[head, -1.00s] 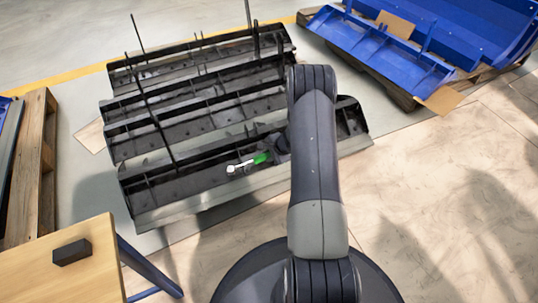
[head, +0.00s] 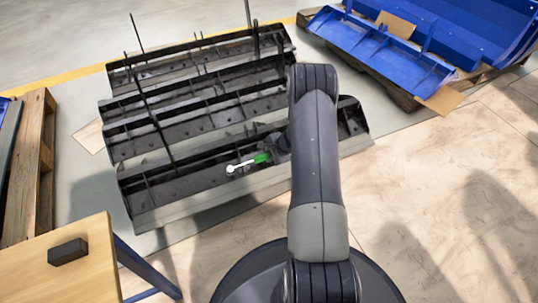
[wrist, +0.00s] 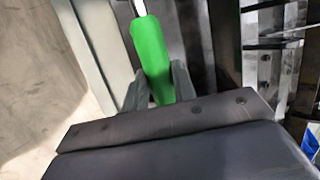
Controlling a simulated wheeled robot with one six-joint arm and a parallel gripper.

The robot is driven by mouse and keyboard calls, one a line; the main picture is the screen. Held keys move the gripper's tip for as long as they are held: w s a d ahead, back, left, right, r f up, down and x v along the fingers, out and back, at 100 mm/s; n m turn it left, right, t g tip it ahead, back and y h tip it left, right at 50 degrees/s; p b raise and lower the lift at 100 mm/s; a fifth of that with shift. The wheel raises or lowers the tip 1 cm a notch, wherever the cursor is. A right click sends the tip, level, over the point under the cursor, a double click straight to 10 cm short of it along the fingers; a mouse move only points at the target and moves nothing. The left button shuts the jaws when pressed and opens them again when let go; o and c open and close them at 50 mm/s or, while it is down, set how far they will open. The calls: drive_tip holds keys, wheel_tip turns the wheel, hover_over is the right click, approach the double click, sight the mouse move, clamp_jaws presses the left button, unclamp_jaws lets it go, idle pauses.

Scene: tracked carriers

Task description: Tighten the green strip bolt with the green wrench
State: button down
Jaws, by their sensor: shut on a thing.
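The green wrench (head: 262,157) has a green handle and a pale metal shaft and head that point left over the front dark carrier. In the wrist view its green handle (wrist: 152,50) runs up between the fingers, and its head is out of frame. My gripper (wrist: 159,82) is shut on the handle, with one grey finger on each side. In the head view my gripper (head: 280,146) is partly hidden by my arm. The wrench is at the front carrier; I cannot tell whether its head touches anything. I cannot make out the green strip bolt in either view.
The dark carriers (head: 160,217) stand in several ribbed rows with thin upright rods. A wooden table (head: 85,285) with a black block (head: 68,251) is at lower left. A wooden pallet (head: 38,170) stands left, blue parts (head: 400,70) at upper right. Floor at right is clear.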

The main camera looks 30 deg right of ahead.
drive_tip(key=shift+w+f+b, duration=0.15)
drive_tip(key=shift+f+b, duration=0.3)
drive_tip(key=shift+b, duration=0.6)
idle(0.4)
idle(0.3)
drive_tip(key=c, duration=1.7)
unclamp_jaws()
clamp_jaws()
